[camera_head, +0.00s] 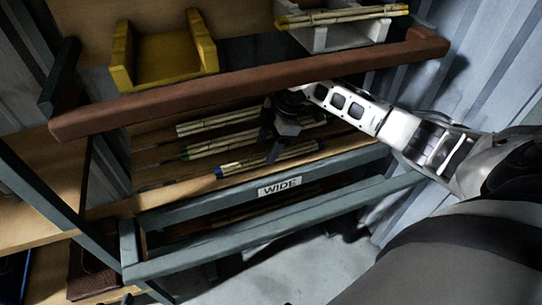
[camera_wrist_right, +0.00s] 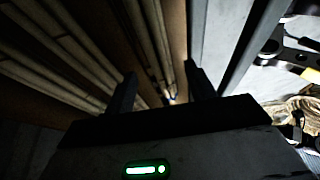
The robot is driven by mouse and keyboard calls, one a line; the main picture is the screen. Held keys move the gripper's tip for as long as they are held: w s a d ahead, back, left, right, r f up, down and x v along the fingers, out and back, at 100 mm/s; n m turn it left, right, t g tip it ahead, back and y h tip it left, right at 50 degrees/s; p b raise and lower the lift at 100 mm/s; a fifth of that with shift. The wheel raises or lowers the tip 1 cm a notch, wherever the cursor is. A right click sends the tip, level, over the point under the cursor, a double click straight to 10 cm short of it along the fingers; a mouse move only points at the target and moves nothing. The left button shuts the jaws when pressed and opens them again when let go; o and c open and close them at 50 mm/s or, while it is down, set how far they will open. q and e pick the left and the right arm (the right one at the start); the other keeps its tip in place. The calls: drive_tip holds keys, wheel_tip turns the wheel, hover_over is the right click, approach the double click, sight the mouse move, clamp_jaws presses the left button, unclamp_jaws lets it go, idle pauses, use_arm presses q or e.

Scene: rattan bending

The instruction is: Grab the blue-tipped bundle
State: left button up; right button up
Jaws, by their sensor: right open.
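The blue-tipped bundle (camera_head: 245,167) lies on the middle shelf, nearest its front edge, with blue bands towards both ends. My right gripper (camera_head: 271,148) is over the bundle's middle, with its fingers pointing down and partly hiding it. In the right wrist view, the open fingers of my right gripper (camera_wrist_right: 162,86) stand on either side of a bundle of pale canes (camera_wrist_right: 155,45), with a small bluish spot near its lower end. Whether the fingers touch the canes cannot be told. My left gripper is not in view.
A green-tipped bundle (camera_head: 215,147) and a pale-tipped bundle (camera_head: 212,123) lie behind on the same shelf. A brown beam (camera_head: 240,82) crosses above, close to my right arm. A yellow cradle (camera_head: 165,60) stands above.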

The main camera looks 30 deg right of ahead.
sight(256, 158)
drive_tip(key=shift+w+a, duration=0.25)
drive_tip(key=shift+a, duration=0.75)
drive_tip(key=shift+b+x, duration=0.3)
drive_tip(key=shift+x, duration=0.9)
drive_tip(key=shift+d+f, duration=0.1)
drive_tip(key=shift+f, duration=0.2)
drive_tip(key=c, duration=1.1)
drive_tip(key=shift+r, duration=0.1)
